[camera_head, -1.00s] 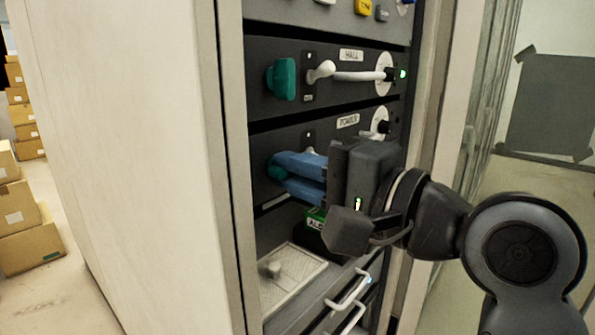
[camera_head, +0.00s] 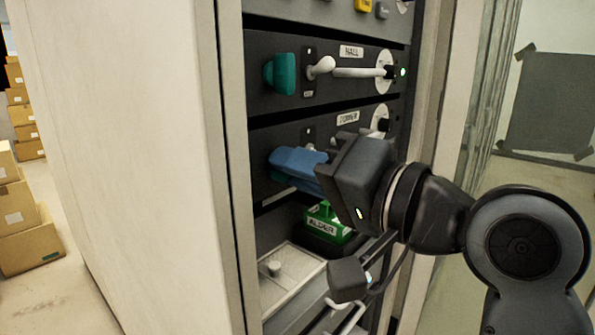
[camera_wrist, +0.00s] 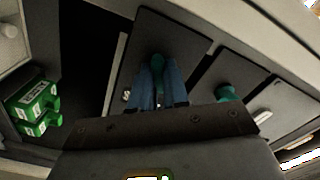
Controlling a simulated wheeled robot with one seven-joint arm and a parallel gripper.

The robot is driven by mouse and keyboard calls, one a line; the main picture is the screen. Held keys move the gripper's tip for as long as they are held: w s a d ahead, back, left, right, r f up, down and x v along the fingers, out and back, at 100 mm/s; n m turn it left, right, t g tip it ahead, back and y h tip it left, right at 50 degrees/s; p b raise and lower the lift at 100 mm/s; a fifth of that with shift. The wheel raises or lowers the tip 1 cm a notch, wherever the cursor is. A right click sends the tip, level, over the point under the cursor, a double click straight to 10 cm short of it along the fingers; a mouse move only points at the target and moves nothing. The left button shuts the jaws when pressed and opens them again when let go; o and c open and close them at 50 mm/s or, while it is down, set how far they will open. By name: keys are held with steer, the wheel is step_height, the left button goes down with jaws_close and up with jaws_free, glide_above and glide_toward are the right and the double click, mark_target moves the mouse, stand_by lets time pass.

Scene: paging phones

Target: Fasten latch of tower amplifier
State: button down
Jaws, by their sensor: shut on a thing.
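The tower amplifier (camera_head: 262,140) is the dark rack unit labelled TOWER, below the HALL unit. Its teal latch (camera_wrist: 157,62) shows between my blue fingers in the wrist view. My gripper (camera_head: 284,160) is shut on this latch at the left side of the tower panel. The fingers also show in the wrist view (camera_wrist: 158,82), one on each side of the latch. How far the latch is turned cannot be told.
The HALL unit (camera_head: 345,95) above has its own upright teal latch (camera_head: 281,75), a white lever and a lit green light. A green block labelled ALDER (camera_head: 325,226) sits below, beside a pale tray (camera_head: 290,283). The cabinet side (camera_head: 130,150) stands at left.

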steer(key=shift+f+n+b, duration=0.1)
steer(key=shift+n+b, duration=2.45)
steer(key=shift+n, duration=2.95)
steer(key=c, duration=1.1)
jaws_free()
steer(key=shift+b+v, duration=0.35)
steer(key=shift+v, duration=3.55)
